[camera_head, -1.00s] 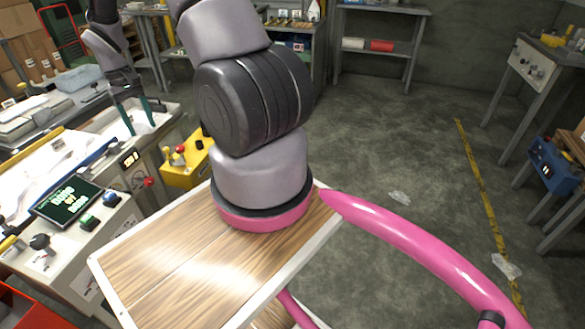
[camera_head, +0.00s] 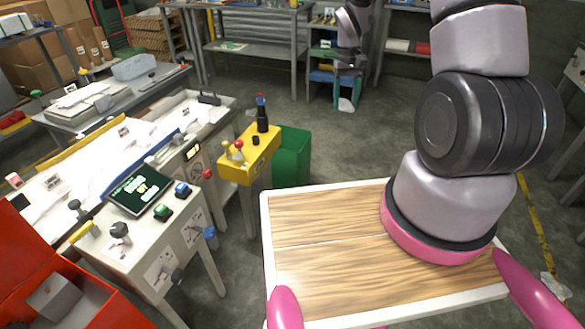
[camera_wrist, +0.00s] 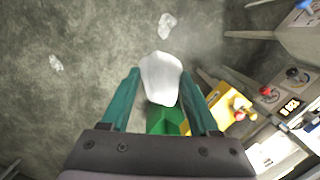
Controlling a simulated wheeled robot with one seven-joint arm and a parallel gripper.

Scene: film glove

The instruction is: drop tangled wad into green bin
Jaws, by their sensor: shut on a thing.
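The tangled wad (camera_wrist: 161,78) is a whitish, crumpled, film-like clump. My gripper (camera_wrist: 158,88) is shut on it, with a teal finger on each side. In the head view my gripper (camera_head: 347,88) is far off, near a shelf, and the wad (camera_head: 346,104) shows small and pale at its tip. The green bin (camera_head: 293,158) stands on the floor behind the yellow control stand, to the left of my gripper in that view. In the wrist view the green bin (camera_wrist: 166,121) shows partly behind the wad and beyond it; its inside is mostly hidden.
A yellow control stand (camera_head: 250,152) with a dark bottle-like item adjoins the bin. A console with a screen (camera_head: 140,190) and a long workbench are on the left. Loose pale scraps (camera_wrist: 167,25) lie on the floor. Open floor lies right of the bin.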

